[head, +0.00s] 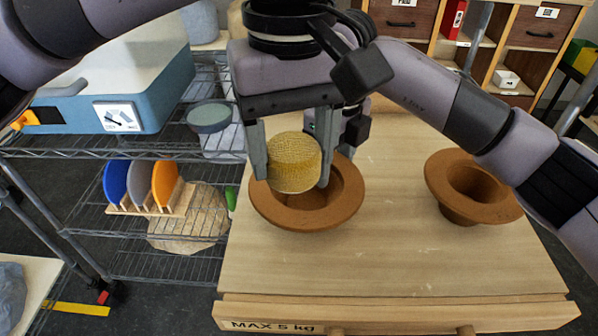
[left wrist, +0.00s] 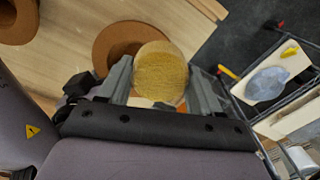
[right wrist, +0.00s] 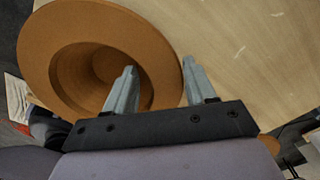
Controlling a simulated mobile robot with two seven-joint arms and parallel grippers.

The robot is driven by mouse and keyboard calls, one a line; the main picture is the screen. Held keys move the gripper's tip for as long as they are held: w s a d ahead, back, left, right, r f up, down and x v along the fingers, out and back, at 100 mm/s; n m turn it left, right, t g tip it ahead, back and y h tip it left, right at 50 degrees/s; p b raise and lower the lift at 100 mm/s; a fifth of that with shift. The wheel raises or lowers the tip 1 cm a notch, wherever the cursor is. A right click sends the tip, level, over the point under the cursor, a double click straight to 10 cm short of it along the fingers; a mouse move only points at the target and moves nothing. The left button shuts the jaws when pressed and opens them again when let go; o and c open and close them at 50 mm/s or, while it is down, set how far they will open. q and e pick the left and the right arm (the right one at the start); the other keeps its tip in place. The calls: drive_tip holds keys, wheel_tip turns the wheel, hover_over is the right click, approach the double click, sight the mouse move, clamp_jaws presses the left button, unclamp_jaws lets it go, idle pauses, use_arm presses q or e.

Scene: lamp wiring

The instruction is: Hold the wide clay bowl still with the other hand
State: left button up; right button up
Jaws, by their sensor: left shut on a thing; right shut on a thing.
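The wide clay bowl (head: 348,210) is brown with a broad flat rim and sits on the wooden table near its left side. My right gripper (right wrist: 158,72) is shut on its rim, one finger inside the bowl and one outside, in the right wrist view. In the head view the right gripper is mostly hidden behind my left one. My left gripper (head: 292,176) is shut on a round yellow textured piece (head: 293,163) and holds it over the bowl, covering part of its opening. That piece also shows in the left wrist view (left wrist: 160,75).
A second brown clay bowl (head: 440,180) stands at the table's right. The table (head: 400,260) is clear in front. A wire shelf (head: 130,240) at left holds a disc rack (head: 150,205) and a blue case (head: 165,85). Wooden drawers (head: 540,35) stand behind.

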use_arm(q)
drive_tip(key=shift+f, duration=0.25)
use_arm(e)
drive_tip(key=shift+f, duration=0.15)
use_arm(q)
drive_tip(key=shift+f, duration=3.15)
drive_tip(key=shift+d+f, duration=0.35)
drive_tip(key=shift+f, duration=0.25)
drive_tip(key=shift+d+f, duration=0.1)
drive_tip(key=shift+d, duration=1.45)
drive_tip(key=shift+a, duration=1.95)
drive_tip(key=shift+r, duration=4.05)
use_arm(e)
drive_tip(key=o, duration=1.2)
drive_tip(key=shift+o, duration=0.2)
